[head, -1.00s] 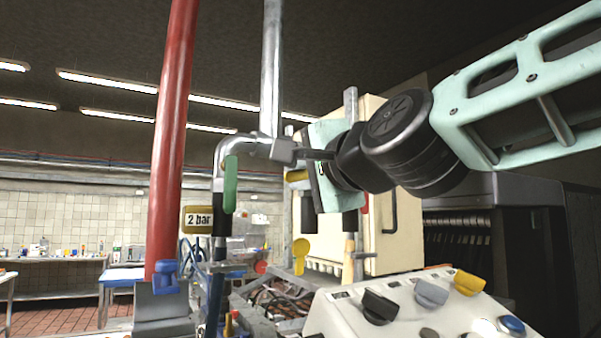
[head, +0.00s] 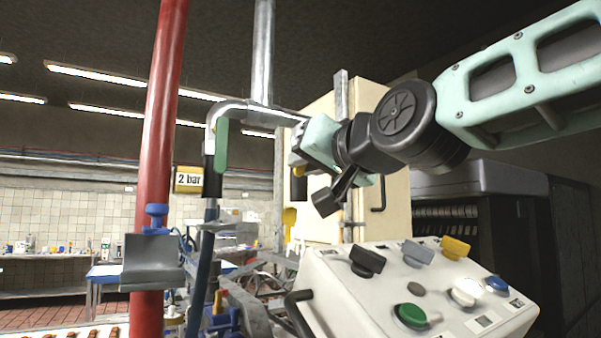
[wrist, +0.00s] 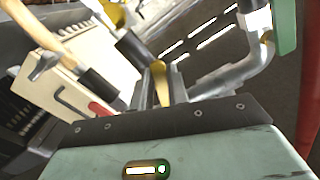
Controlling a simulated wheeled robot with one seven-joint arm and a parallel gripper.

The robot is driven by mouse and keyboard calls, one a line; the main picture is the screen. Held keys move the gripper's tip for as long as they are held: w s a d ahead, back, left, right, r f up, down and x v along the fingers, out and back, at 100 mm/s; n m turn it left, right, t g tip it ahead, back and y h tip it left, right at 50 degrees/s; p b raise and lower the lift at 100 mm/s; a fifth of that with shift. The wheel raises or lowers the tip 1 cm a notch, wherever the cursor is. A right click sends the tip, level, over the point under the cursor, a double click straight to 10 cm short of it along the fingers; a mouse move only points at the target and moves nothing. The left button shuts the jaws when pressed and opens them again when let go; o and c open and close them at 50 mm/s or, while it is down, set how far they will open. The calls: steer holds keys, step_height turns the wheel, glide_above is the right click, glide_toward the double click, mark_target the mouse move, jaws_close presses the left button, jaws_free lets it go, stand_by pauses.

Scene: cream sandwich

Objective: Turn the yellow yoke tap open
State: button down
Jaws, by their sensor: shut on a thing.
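The yellow yoke tap (wrist: 160,84) shows between my gripper's two fingers in the wrist view, at the top of a short pipe with a black sleeve (wrist: 132,46). In the head view only a small yellow bit of the tap (head: 295,159) shows at the fingers, right of the bent steel pipe. My gripper (head: 297,148) is shut on the tap and sits tilted. Its pale green palm hides much of the tap. How far the tap is turned cannot be told.
A green lever (head: 221,146) hangs on the bent pipe left of my gripper. A red pipe (head: 160,130) stands farther left. A cream cabinet (head: 396,205) is behind my gripper. A white control panel with knobs (head: 340,290) lies below. Another yellow part (head: 289,218) is lower down.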

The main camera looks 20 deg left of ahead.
steer(key=n+b, duration=0.1)
steer(key=w+d+n+b, duration=0.1)
steer(key=n+b, duration=0.2)
steer(key=b, duration=0.1)
steer(key=shift+w+d+f+n, duration=0.15)
steer(key=shift+w+f+n, duration=0.1)
steer(key=shift+f+n, duration=0.1)
steer(key=shift+r, duration=0.1)
steer(key=c, duration=1.4)
jaws_free()
steer(key=shift+o, duration=0.2)
steer(key=shift+d, duration=0.1)
